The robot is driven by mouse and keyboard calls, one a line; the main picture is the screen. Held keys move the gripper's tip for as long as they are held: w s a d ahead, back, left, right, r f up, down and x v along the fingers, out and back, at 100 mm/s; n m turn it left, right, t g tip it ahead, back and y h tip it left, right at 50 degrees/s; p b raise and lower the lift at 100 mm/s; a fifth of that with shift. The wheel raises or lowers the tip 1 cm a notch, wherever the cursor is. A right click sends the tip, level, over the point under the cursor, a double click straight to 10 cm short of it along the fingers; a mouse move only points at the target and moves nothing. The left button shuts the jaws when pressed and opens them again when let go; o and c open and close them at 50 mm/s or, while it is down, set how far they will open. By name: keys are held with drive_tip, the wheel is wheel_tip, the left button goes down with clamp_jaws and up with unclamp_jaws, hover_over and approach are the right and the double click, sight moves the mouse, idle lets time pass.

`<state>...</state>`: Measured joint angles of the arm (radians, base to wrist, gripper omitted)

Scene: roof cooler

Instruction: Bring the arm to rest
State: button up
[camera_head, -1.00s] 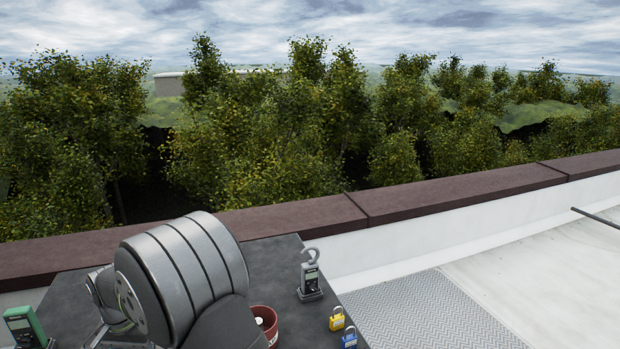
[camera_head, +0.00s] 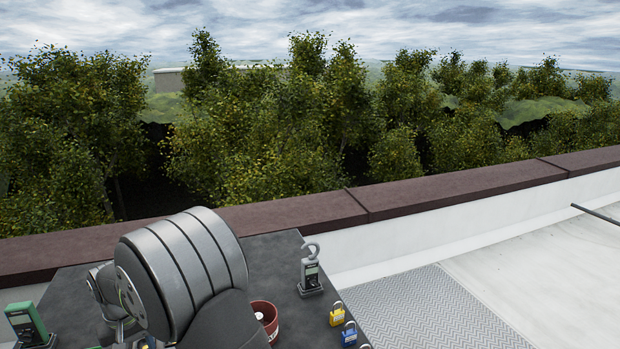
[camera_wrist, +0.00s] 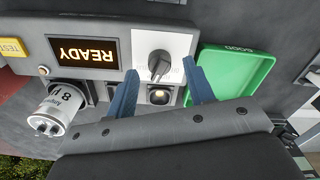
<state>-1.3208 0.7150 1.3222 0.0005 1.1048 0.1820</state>
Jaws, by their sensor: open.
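My arm shows in the head view as a large grey ribbed link over the dark table (camera_head: 262,252). My gripper (camera_wrist: 160,70) shows in the wrist view, with two blue fingers apart and nothing between them. The fingers reach over the front of a tester whose lit display (camera_wrist: 88,52) reads READY upside down. A black knob (camera_wrist: 160,65) on a white plate lies in view between the fingertips. I cannot tell whether the fingers touch anything. The gripper is not visible in the head view.
A green tray (camera_wrist: 268,75) marked GOOD lies beside the tester. A pale cylinder (camera_wrist: 55,108) sits at its other side. The head view shows a clamp meter (camera_head: 310,273), red cup (camera_head: 265,312), yellow padlock (camera_head: 337,315), blue padlock (camera_head: 349,336) and green meter (camera_head: 27,322).

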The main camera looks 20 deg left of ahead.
wheel_tip(320, 180, up, 7)
drive_tip(key=shift+f, duration=0.1)
idle(0.3)
drive_tip(key=shift+o, duration=0.9)
drive_tip(key=o, duration=1)
drive_tip(key=shift+m, duration=0.8)
drive_tip(key=w+d+r, duration=0.1)
drive_tip(key=w, duration=0.1)
drive_tip(key=w+d+r, duration=0.1)
drive_tip(key=w+d, duration=0.1)
drive_tip(key=w+d+r, duration=0.1)
drive_tip(key=w, duration=0.1)
drive_tip(key=shift+d+r, duration=0.4)
drive_tip(key=shift+c, duration=0.2)
drive_tip(key=w+d+r+m, duration=0.2)
drive_tip(key=w+d+r, duration=0.3)
drive_tip(key=w+d, duration=0.3)
wheel_tip(320, 180, down, 10)
drive_tip(key=d, duration=0.1)
drive_tip(key=shift+s+d, duration=0.2)
drive_tip(key=shift+s, duration=0.15)
drive_tip(key=shift+r, duration=0.2)
wheel_tip(320, 180, up, 10)
